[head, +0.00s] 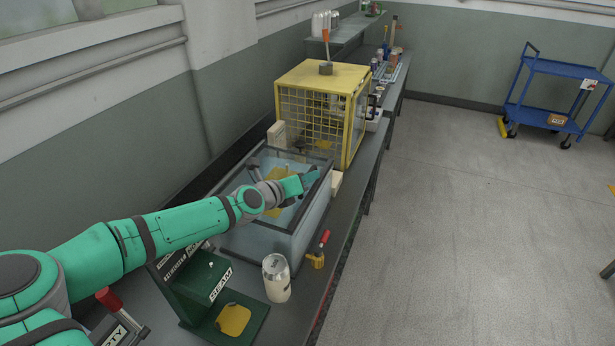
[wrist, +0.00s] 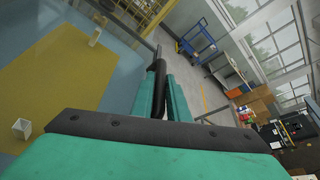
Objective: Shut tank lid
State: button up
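The tank (head: 268,238) is a box with pale bluish walls and a dark rim, standing on the bench in the head view. Yellow shows inside it. I cannot clearly make out the lid as a separate part; my arm covers part of the tank's top. My gripper (head: 308,180) is at the tank's top, by its right rim. In the wrist view the green fingers (wrist: 162,85) are close together with a dark bar-like part between them; I cannot tell whether it is held. Pale blue and a yellow sheet (wrist: 65,85) fill the left of that view.
A yellow mesh cage (head: 312,110) stands just behind the tank. A can (head: 276,278), a red-handled tool (head: 318,250) and a green seamer stand (head: 205,285) are in front. A blue cart (head: 555,95) stands far right. The floor right of the bench (head: 345,215) is clear.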

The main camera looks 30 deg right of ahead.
jog(key=shift+o, duration=1.4)
jog(key=shift+s+d+f, duration=0.1)
jog(key=shift+s+f, duration=0.15)
jog(key=shift+w, duration=0.1)
jog(key=shift+w, duration=0.1)
jog(key=shift+a+r, duration=0.1)
jog(key=shift+a, duration=0.25)
jog(key=v, duration=1)
jog(key=shift+s+r, duration=0.25)
jog(key=shift+w, duration=0.1)
